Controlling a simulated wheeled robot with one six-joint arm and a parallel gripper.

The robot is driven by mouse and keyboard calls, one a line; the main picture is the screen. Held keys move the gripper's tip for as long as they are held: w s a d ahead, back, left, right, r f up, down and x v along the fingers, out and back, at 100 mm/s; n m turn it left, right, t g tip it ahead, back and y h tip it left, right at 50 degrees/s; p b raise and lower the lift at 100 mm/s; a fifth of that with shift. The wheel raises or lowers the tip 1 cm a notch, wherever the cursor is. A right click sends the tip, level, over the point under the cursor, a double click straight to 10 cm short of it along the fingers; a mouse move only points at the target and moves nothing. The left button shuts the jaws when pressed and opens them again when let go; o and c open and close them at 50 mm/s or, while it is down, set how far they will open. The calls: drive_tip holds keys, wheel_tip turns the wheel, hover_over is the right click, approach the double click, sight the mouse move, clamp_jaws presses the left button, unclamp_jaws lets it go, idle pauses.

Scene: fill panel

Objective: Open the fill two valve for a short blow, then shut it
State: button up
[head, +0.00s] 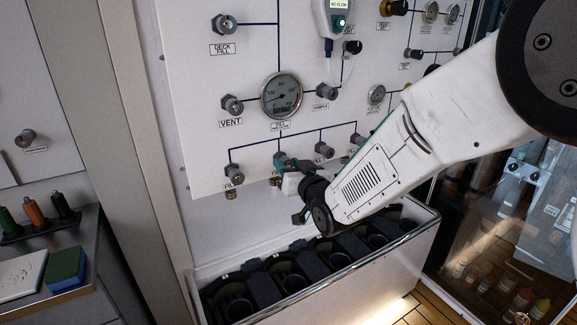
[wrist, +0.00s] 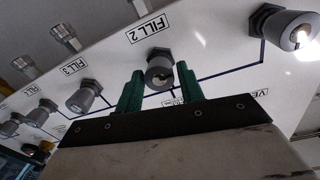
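The fill two valve is a grey knob (wrist: 159,72) with its FILL 2 label (wrist: 147,29) beside it in the wrist view. My gripper (wrist: 161,82) has two green fingers, one on each side of this knob and very near it. I cannot tell whether they press on it or stand just clear. In the head view my gripper (head: 285,161) is at the second knob from the left in the lower row, and it hides most of that knob and its label. How far the knob is turned does not show clearly.
A round gauge (head: 281,95) sits above the fill row. Below is an open white bin (head: 424,228) with black cylinder slots. A bench (head: 75,290) stands at left.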

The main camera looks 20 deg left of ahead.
drive_tip(key=c, duration=0.5)
drive_tip(key=shift+m, duration=0.3)
drive_tip(key=m, duration=0.8)
drive_tip(key=shift+w, duration=0.1)
drive_tip(key=m, duration=0.5)
drive_tip(key=shift+d+g, duration=0.1)
drive_tip(key=shift+g, duration=0.3)
drive_tip(key=shift+w+m, duration=0.1)
drive_tip(key=shift+m, duration=2.2)
